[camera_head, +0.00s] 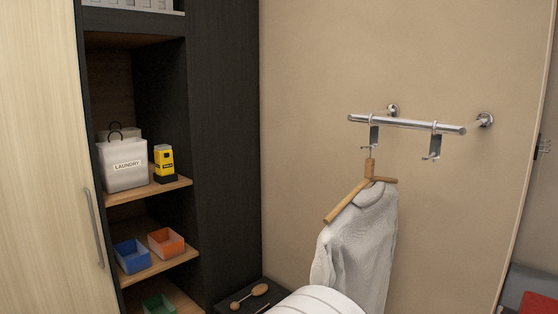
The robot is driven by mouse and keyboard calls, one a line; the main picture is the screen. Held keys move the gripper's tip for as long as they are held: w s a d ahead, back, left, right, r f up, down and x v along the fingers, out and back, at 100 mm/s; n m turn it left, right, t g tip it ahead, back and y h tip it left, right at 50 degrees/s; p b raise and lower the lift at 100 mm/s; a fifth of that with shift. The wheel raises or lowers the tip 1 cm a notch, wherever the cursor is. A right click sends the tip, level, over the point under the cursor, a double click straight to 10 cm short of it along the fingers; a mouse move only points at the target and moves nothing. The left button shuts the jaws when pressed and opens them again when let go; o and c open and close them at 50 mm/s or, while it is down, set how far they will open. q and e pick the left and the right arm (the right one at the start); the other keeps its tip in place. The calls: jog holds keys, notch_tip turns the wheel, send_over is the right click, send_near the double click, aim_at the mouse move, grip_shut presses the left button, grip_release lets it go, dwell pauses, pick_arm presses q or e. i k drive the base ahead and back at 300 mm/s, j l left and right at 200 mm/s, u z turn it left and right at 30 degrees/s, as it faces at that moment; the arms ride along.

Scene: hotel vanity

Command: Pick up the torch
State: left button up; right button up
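A yellow and black upright device (163,160), which looks like the torch, stands on a dark base on a wooden shelf (172,186) of the dark cabinet at the left. It is just right of a white laundry bag (124,168), near the shelf's front edge. Neither of my grippers is in view.
Blue (132,256) and orange (166,242) boxes sit on the shelf below, and a green box (158,305) is lower still. A pale door (45,170) with a handle stands left of the shelves. A grey garment (360,240) hangs from a wall rail (410,124).

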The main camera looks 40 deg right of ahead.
aim_at(164, 166)
jog(key=z, duration=0.85)
jog(key=i+z, duration=0.2)
jog(key=i, duration=0.25)
jog(key=i+j+z, duration=0.15)
jog(key=i, duration=0.3)
jog(key=i+j+z, duration=0.2)
jog(key=i, duration=0.25)
jog(key=l, duration=0.1)
